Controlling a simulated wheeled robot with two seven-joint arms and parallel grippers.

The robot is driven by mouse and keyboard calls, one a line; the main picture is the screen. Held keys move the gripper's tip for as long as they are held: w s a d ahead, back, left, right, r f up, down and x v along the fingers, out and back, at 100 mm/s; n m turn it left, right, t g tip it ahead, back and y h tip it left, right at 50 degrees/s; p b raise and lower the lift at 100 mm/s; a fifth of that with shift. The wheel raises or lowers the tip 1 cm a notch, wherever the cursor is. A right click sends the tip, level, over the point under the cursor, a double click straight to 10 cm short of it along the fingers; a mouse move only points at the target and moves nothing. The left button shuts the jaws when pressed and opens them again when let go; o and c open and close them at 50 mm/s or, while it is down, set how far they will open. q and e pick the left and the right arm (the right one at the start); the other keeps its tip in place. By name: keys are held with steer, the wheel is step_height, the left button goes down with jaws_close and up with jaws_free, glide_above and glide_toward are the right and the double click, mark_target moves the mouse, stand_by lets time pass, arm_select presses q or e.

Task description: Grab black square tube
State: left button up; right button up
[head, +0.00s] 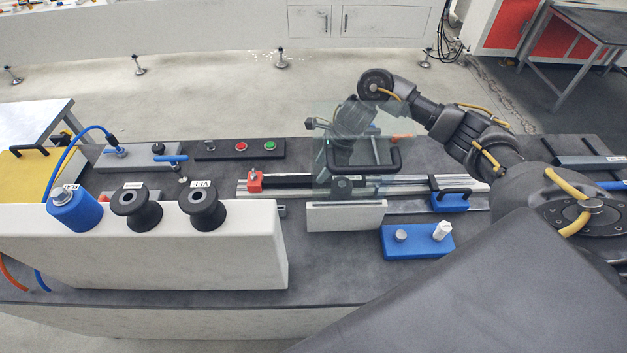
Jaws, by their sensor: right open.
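A long black bar (292,182), which looks like the black square tube, lies along the silver rail on the table, to the right of a red block. Its right part runs behind a clear panel (325,165). My right gripper (346,125) is above and beyond the rail, to the upper right of the bar and apart from it. It is seen partly through the clear panel, so its fingers are blurred; it is open. My left gripper is not in view.
A black handle (366,155) stands at the clear panel. A blue block with a black handle (450,197) sits on the rail to the right. A white box with black spools (140,245) stands front left. A button panel (240,148) lies behind the rail.

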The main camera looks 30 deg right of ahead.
steer(key=shift+f+p, duration=0.2)
steer(key=shift+p, duration=0.15)
steer(key=p+x, duration=0.2)
steer(key=x, duration=0.2)
steer(key=shift+f, duration=0.45)
steer(key=shift+w+r, duration=0.1)
jaws_close()
